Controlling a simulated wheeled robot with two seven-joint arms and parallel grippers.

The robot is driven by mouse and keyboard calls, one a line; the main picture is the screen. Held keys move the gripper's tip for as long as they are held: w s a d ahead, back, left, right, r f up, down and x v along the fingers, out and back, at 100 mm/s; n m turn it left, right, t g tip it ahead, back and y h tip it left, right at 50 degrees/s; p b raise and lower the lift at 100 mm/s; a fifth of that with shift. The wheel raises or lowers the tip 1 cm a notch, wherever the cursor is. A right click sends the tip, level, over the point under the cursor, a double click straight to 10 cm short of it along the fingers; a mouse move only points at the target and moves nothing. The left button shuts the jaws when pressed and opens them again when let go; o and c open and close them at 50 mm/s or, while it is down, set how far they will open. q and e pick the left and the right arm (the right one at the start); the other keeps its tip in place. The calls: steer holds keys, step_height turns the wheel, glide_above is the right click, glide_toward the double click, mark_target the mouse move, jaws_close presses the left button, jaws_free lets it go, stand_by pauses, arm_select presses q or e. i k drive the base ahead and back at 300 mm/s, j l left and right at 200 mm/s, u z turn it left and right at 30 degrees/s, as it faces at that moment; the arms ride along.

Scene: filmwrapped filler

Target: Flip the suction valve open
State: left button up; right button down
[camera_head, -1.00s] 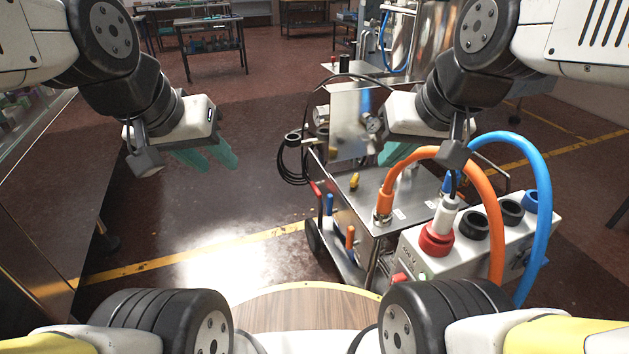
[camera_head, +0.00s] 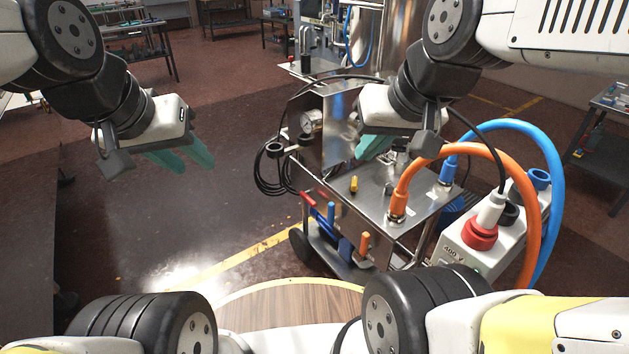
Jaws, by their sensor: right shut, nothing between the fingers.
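A steel pump cart (camera_head: 370,200) stands right of centre with several coloured valve levers: a red one (camera_head: 308,199), a blue one (camera_head: 331,213) and an orange one (camera_head: 365,243) on its front side, and a small yellow one (camera_head: 354,184) on top. I cannot tell which is the suction valve. My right gripper (camera_head: 374,146) is above the cart top, shut and empty, near the upright steel panel and apart from the levers. My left gripper (camera_head: 182,158) hangs over open floor, left of the cart, touching nothing; its finger gap is unclear.
An orange hose (camera_head: 480,150) and a blue hose (camera_head: 545,155) arch on the right, by a grey socket box (camera_head: 475,262) with a red plug (camera_head: 480,236). A black cable coil (camera_head: 270,170) hangs at the cart's left. Floor left of the cart is clear.

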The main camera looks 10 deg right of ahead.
mark_target(332, 218)
steer(key=i+j+z, duration=0.15)
steer(key=i, duration=0.3)
steer(key=i+j+z, duration=0.15)
steer(key=i+j, duration=0.25)
steer(key=i, duration=0.05)
